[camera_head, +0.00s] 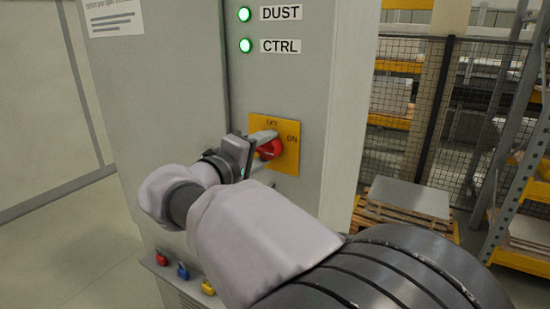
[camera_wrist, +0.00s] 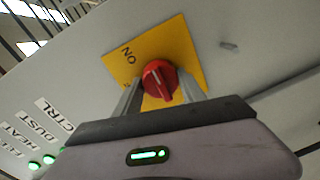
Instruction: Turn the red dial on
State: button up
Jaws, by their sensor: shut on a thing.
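The red dial (camera_head: 270,149) sits on a yellow plate (camera_head: 288,163) on the front of a grey cabinet. The plate has lettering at its top and "ON" at its right. My gripper (camera_head: 266,143) reaches the dial from the left, with its fingers at the dial. In the wrist view the red dial (camera_wrist: 159,80) is between the two grey fingers of my gripper (camera_wrist: 160,92), which are shut on it. The yellow plate (camera_wrist: 180,46) is behind it there, with "ON" readable at its left. The dial's exact pointing is partly hidden in the head view.
Green lamps labelled DUST (camera_head: 244,14) and CTRL (camera_head: 245,46) are lit above the dial. Red, blue and yellow padlocks (camera_head: 183,271) hang on a ledge low on the cabinet (camera_head: 180,85). A mesh fence (camera_head: 405,120) and a loaded pallet (camera_head: 408,198) stand to the right.

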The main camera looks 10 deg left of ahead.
dwell(0.4)
jog(key=o, duration=1.4)
jog(key=p+v, duration=0.3)
jog(key=v, duration=1.4)
jog(key=shift+s+a, duration=0.1)
jog(key=shift+s, duration=0.15)
